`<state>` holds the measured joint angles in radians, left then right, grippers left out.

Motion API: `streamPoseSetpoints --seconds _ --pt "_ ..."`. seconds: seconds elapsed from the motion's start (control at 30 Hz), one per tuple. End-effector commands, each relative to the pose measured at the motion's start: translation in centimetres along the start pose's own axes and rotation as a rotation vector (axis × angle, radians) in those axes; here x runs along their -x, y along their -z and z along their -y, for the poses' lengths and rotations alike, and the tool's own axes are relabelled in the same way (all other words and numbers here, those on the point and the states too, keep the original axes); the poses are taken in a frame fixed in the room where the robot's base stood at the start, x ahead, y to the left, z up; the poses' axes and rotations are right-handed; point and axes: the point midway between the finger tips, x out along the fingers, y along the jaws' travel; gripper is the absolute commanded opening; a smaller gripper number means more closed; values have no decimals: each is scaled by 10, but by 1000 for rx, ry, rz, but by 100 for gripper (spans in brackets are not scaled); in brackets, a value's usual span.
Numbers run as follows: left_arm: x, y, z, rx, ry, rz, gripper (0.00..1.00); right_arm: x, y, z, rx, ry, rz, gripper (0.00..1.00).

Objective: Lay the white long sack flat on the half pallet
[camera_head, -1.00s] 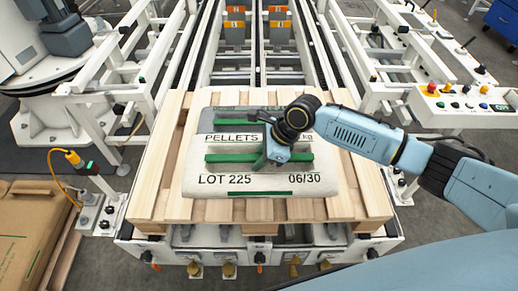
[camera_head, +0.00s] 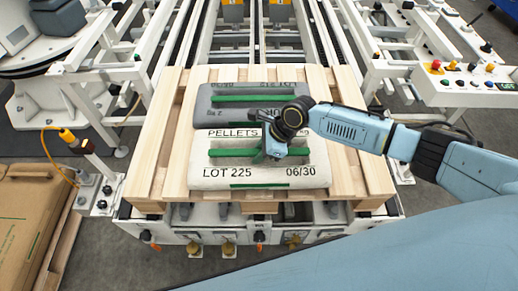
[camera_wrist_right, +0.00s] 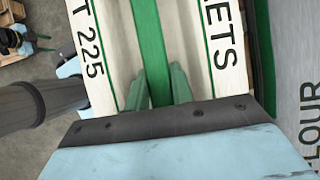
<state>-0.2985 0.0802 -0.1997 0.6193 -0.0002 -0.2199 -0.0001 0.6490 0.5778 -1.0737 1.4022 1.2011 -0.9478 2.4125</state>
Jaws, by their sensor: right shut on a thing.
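The white long sack (camera_head: 225,181), lettered PELLETS and LOT 225 with green bands, lies level over the near part of the wooden half pallet (camera_head: 155,165). It looks flat, but I cannot tell whether its underside fully touches the boards. My right gripper (camera_head: 268,154) is over the middle of the sack and shut on its green middle band. In the right wrist view the green fingers (camera_wrist_right: 158,88) sit against both sides of that band on the sack (camera_wrist_right: 105,20). My left gripper is not in view.
A grey sack (camera_head: 205,110) lies on the pallet right behind the white one; it also shows in the wrist view (camera_wrist_right: 298,50). White conveyor frames and a button panel (camera_head: 465,85) flank the pallet. A brown sack (camera_head: 30,225) lies at the lower left.

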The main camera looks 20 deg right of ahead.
Motion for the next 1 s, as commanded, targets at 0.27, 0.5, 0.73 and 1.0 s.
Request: streamPoseSetpoints --seconds 0.27,0.5,0.73,1.0 --pt "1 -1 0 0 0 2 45 0 1 0 0 0 -1 33" --pt "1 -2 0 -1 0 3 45 -1 1 0 0 -1 -1 45" --pt "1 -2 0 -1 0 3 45 2 0 0 0 -1 -1 45" --pt "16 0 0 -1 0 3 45 50 -1 0 -1 1 0 45"
